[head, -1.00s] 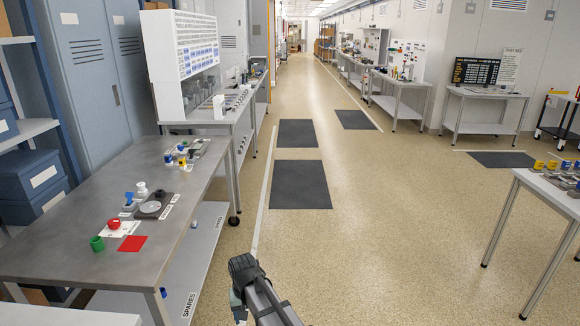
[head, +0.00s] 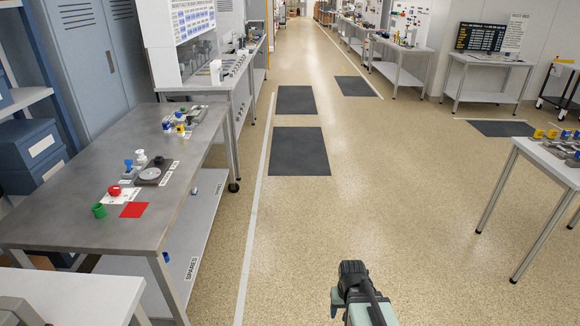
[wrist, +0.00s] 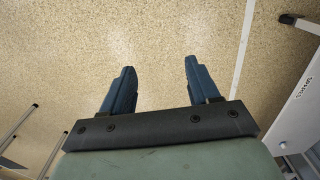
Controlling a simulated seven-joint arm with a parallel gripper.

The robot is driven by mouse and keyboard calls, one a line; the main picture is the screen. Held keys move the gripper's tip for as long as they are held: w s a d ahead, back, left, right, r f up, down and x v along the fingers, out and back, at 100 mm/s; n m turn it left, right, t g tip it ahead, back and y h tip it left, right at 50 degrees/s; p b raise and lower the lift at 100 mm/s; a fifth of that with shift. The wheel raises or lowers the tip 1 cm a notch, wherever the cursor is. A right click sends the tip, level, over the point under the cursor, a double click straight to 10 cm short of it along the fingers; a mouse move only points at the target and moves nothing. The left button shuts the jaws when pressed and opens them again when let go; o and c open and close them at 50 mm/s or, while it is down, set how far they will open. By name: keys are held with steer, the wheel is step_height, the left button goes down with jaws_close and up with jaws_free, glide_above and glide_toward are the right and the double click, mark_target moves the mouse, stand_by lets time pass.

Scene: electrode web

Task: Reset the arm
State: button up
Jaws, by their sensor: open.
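In the wrist view, my gripper (wrist: 157,88) is open, its two dark blue fingers apart with only bare speckled floor behind them. Nothing is between the fingers. In the head view, my arm shows at the bottom right of centre over open floor, and its fingers cannot be made out there. It is well apart from the grey table (head: 120,215) on the left.
A table (head: 560,175) with small parts stands at right. Dark mats (head: 299,152) lie on the clear floor between.

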steer(key=s+f+g, duration=0.3)
steer(key=s+f, duration=0.7)
steer(key=s, duration=0.5)
steer(key=s+f+g, duration=0.3)
steer(key=s+f, duration=0.7)
steer(key=s, duration=0.4)
steer(key=shift+s+f+g, duration=0.25)
steer(key=shift+s+g, duration=0.15)
